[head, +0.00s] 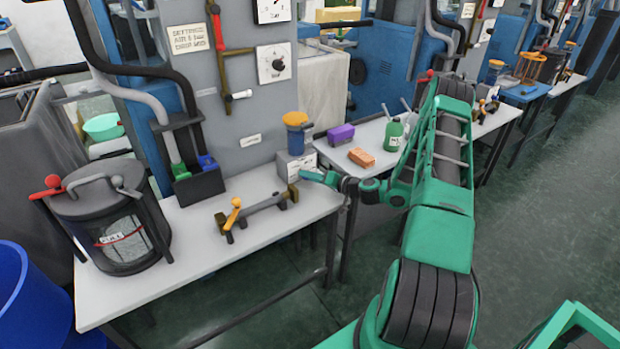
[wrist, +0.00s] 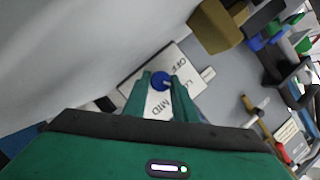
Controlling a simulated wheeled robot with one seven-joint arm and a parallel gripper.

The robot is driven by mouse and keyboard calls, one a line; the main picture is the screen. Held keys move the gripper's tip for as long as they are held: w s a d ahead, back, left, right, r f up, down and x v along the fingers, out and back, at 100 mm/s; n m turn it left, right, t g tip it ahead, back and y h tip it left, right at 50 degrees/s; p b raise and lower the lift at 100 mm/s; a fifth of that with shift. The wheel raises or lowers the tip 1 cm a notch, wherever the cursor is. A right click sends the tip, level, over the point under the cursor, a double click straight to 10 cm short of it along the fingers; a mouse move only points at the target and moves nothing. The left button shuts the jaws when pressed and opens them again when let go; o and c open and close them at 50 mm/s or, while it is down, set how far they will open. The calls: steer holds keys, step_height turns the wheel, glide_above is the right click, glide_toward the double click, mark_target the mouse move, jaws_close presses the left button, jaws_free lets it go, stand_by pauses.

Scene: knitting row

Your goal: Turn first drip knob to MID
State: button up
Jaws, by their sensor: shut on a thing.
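The small blue drip knob (wrist: 158,78) sits on a white plate (wrist: 185,60) in the wrist view. My gripper (wrist: 161,86) is shut on the knob, one finger on each side. A pale mark shows at the knob's edge, but I cannot tell which label it points to. In the head view my gripper (head: 314,176) is at the grey box (head: 296,166) below the orange-capped blue oiler (head: 296,134). The knob is hidden there.
A brass-ended bracket with an orange-handled lever (head: 235,213) lies on the white bench (head: 190,265), left of my gripper. A black pot (head: 112,220) stands farther left.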

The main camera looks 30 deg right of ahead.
steer(key=shift+s+d+f, duration=0.1)
steer(key=shift+d, duration=0.05)
steer(key=o, duration=1)
steer(key=shift+o, duration=0.2)
steer(key=v, duration=1)
steer(key=shift+s+d, duration=0.1)
steer(key=shift+s, duration=0.2)
